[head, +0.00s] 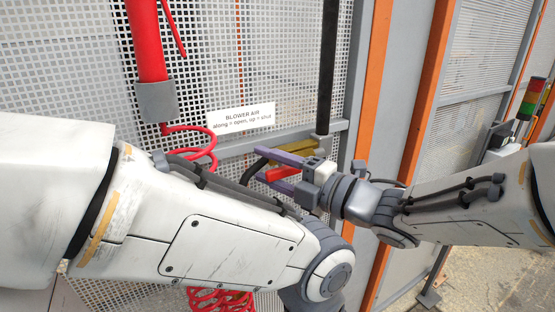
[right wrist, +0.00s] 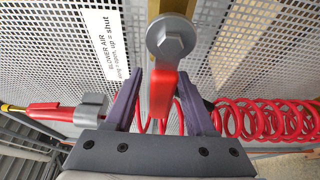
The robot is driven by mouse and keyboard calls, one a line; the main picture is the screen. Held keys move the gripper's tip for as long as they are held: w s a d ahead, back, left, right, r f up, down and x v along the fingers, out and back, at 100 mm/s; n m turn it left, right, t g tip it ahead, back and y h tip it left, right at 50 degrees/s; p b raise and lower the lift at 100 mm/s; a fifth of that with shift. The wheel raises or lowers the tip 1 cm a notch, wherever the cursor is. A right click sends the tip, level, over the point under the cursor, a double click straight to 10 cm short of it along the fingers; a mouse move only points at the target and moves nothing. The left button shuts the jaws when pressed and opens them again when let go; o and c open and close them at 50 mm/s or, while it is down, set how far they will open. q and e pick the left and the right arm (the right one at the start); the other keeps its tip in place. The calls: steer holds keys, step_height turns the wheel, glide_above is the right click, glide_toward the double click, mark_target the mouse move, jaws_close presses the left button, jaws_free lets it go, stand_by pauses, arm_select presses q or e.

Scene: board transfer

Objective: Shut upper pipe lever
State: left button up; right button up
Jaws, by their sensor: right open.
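A red lever (head: 284,174) sits on a brass valve body (head: 322,146) at the foot of a black vertical pipe in the head view. In the right wrist view the lever (right wrist: 162,96) hangs from a grey bolt hub (right wrist: 171,40) and points toward the camera. My right gripper (head: 259,164) is open, with its purple fingers on either side of the lever. In the right wrist view the gripper (right wrist: 161,76) shows a gap between each finger and the lever. My left arm crosses the lower left of the head view; its gripper is out of sight.
A sign (head: 241,119) reads "BLOWER AIR along = open, up = shut". Red coiled hose (right wrist: 265,118) lies behind the lever. Perforated panels and orange posts (head: 372,75) stand close behind.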

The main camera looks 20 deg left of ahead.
steer(key=shift+a, duration=0.1)
jaws_close()
stand_by(1.4)
